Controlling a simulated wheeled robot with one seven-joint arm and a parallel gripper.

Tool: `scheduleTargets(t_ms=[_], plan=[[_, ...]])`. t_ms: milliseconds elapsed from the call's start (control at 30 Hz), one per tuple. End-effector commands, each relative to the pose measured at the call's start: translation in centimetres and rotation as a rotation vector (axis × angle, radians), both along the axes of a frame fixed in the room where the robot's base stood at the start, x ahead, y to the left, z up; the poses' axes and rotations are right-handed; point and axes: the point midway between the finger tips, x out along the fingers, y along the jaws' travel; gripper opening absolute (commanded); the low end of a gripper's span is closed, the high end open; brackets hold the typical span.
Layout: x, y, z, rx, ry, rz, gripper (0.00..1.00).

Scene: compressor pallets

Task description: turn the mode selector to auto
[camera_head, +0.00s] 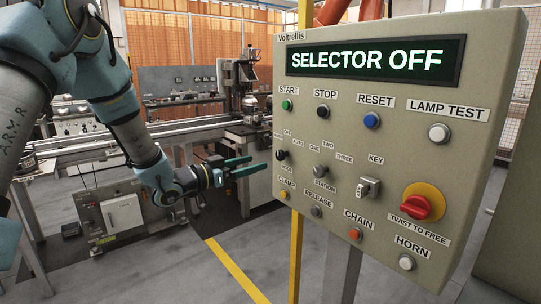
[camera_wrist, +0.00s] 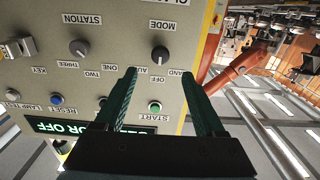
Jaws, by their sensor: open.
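The mode selector (camera_head: 281,156) is a small black knob at the left edge of the beige control panel (camera_head: 385,150). In the wrist view the mode selector (camera_wrist: 160,53) appears upside down, with HAND, OFF and AUTO labels around it. The panel display (camera_head: 375,60) reads SELECTOR OFF. My gripper (camera_head: 258,163) is open and empty, its teal fingers pointing at the panel just left of the knob. In the wrist view my gripper (camera_wrist: 159,73) has its fingertips spread to either side below the knob, with no contact visible. The knob's pointer is too small to read surely.
The grey station knob (camera_head: 320,171) and key switch (camera_head: 369,188) sit right of the mode selector. The green start button (camera_head: 287,105) is above and the yellow clamp button (camera_head: 284,195) below. A red emergency stop (camera_head: 416,207) is at right. A yellow post (camera_head: 295,255) stands under the panel.

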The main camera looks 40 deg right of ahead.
Motion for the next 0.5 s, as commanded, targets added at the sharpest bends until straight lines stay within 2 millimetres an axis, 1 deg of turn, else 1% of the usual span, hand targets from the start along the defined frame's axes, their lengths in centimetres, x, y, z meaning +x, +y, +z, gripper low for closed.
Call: scheduleTargets(t_ms=[100, 300, 400, 500], plan=[[-0.2, -2.2, 0.3, 0.000, 0.001, -0.002, 0.71], [-0.4, -5.9, 0.3, 0.002, 0.000, 0.000, 0.71], [-0.4, -7.3, 0.2, 0.002, -0.001, 0.001, 0.71], [-0.4, -8.3, 0.1, 0.002, 0.000, 0.003, 0.71]])
